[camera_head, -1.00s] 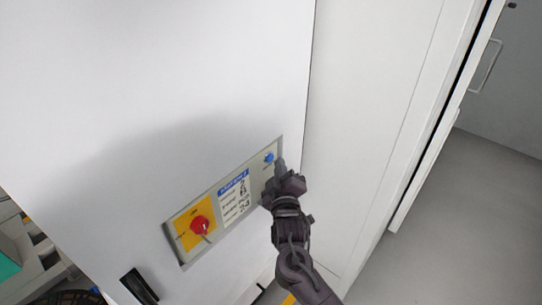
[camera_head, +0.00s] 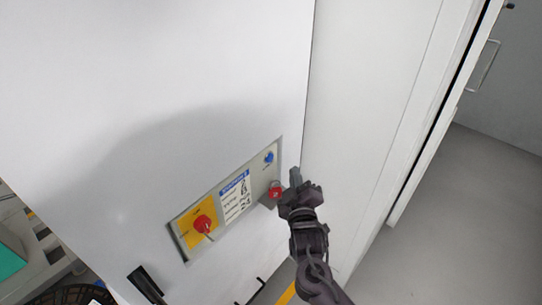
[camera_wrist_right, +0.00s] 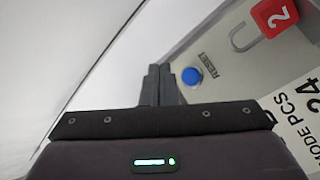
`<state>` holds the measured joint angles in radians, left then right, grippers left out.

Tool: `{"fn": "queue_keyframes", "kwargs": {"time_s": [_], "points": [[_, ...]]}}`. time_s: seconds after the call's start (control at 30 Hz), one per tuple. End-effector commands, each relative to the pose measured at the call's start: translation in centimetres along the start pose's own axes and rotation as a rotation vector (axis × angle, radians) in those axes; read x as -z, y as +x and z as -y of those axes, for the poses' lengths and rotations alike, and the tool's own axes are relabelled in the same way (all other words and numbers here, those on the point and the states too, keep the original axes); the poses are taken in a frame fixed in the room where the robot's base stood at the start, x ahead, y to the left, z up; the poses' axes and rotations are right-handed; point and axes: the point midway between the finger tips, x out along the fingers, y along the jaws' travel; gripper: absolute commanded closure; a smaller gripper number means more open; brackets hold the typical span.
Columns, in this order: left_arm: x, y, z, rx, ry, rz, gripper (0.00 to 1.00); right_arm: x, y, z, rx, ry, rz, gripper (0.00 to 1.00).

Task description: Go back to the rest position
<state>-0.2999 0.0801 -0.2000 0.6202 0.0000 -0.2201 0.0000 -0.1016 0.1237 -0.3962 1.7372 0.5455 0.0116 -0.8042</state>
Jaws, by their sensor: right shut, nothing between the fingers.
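My right gripper (camera_head: 296,178) is shut and empty, just right of the control panel (camera_head: 185,228) on the white cabinet. It is apart from the blue button in the head view. In the right wrist view its closed fingers (camera_wrist_right: 159,84) point up the picture, left of the blue RESET button (camera_wrist_right: 192,76). The blue button (camera_head: 269,157) sits at the panel's upper right end. A red padlock tag marked 2 (camera_wrist_right: 274,17) hangs near it, and it also shows in the head view (camera_head: 275,190). My left gripper is not in view.
A red rotary switch on a yellow plate (camera_head: 203,225) and a printed label (camera_head: 236,196) are on the panel. A black handle (camera_head: 146,284) is below. White cabinet walls (camera_head: 365,110) stand right of my arm; grey floor (camera_head: 450,220) is open beyond.

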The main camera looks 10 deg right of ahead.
Motion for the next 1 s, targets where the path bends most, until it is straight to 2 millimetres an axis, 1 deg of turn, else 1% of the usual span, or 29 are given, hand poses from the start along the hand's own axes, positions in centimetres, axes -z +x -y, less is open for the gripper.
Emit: {"fn": "queue_keyframes", "kwargs": {"time_s": [0.63, 0.7, 0.77, 0.87, 0.97, 1.0], "points": [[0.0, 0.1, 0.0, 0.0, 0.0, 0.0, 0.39, 0.0, 0.0, 0.0, 0.0, 0.0, 0.0, 1.0], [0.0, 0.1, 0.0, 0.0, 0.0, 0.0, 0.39, -0.3, 0.0, 0.4, 0.009, 0.001, 0.006, 1.0], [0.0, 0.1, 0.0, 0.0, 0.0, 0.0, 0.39, -1.2, -0.2, 1.4, 0.031, 0.003, 0.019, 1.0], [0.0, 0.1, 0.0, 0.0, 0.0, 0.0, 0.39, -4.3, -0.9, 4.7, 0.107, 0.017, 0.069, 1.0], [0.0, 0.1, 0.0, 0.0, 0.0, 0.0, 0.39, -9.1, -2.7, 9.4, 0.219, 0.043, 0.15, 1.0], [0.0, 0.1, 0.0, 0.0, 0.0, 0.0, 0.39, -11.2, -3.8, 11.5, 0.269, 0.057, 0.191, 1.0]]}}
